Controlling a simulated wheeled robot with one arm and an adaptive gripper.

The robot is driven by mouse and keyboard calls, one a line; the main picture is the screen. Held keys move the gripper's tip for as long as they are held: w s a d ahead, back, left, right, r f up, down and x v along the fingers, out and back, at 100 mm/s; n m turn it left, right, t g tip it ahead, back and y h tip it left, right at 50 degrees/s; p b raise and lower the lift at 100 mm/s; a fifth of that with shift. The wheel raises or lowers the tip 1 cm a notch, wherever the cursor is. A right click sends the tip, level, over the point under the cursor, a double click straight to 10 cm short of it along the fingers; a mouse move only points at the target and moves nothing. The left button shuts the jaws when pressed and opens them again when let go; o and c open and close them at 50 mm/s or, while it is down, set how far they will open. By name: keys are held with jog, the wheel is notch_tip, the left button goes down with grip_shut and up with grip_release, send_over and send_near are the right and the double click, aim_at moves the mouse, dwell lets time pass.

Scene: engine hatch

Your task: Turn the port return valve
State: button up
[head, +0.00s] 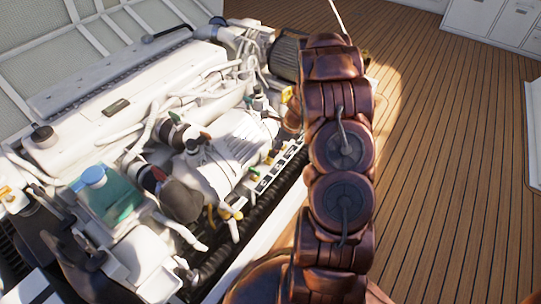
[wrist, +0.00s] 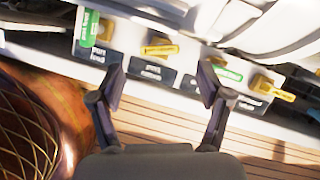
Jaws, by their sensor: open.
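In the wrist view a white valve panel (wrist: 122,40) carries a row of small handles above dark labels. The label lettering is too blurred to read surely, so I cannot tell for certain which is the port return valve. A yellow handle (wrist: 160,49) lies sideways above the second label from the left (wrist: 152,71). My gripper (wrist: 162,84) is open and empty, its two fingers apart below this handle in the picture, with the label between them. I see no contact with the handle. In the head view my arm hides the gripper.
A green handle (wrist: 88,28) stands upright at the panel's left; another green piece (wrist: 229,73) and a yellow handle (wrist: 274,87) are to the right. In the head view the white engine (head: 222,160) fills the left; open wooden deck (head: 450,150) lies right.

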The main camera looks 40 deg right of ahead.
jog(key=b+x, duration=0.1)
jog(key=x, duration=0.4)
jog(key=shift+f+b, duration=0.3)
jog(key=shift+b, duration=0.05)
jog(key=c, duration=1.1)
jog(key=shift+w+r+p, duration=0.1)
jog(key=shift+r+p, duration=0.1)
jog(key=shift+p, duration=0.1)
jog(key=shift+c, duration=0.3)
